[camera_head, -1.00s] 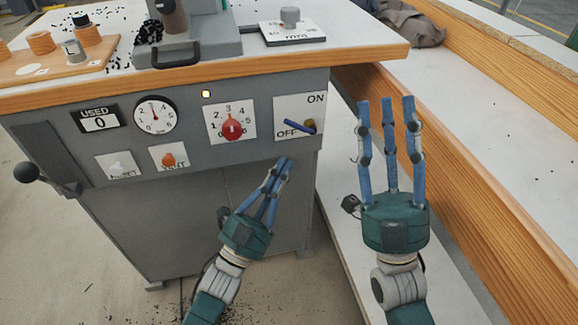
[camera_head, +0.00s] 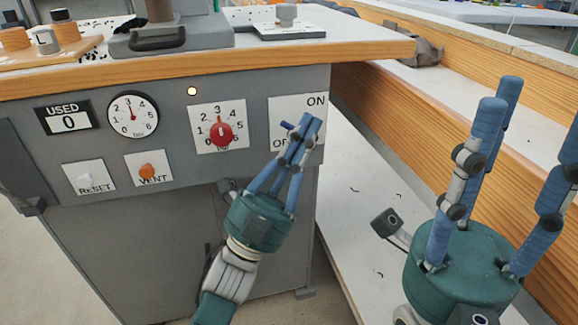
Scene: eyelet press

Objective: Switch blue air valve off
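The blue air valve (camera_head: 287,125) sits on a white plate (camera_head: 285,105) marked ON at the top and OFF lower left, at the right end of the grey front panel. Only a short blue piece shows just left of my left fingertips; the rest is hidden. My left gripper (camera_head: 305,122) reaches up from below with its blue fingers drawn together in front of the plate. It covers part of the OFF label. I cannot tell whether it touches the lever. My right gripper (camera_head: 530,115) is large at the right, fingers spread, empty and away from the panel.
The panel also bears a red knob (camera_head: 221,133), a dial gauge (camera_head: 133,114), an orange vent button (camera_head: 148,171), a reset button (camera_head: 85,179) and a counter (camera_head: 68,119). The wooden table edge (camera_head: 200,71) overhangs it. A wood-edged bench (camera_head: 440,133) stands at the right.

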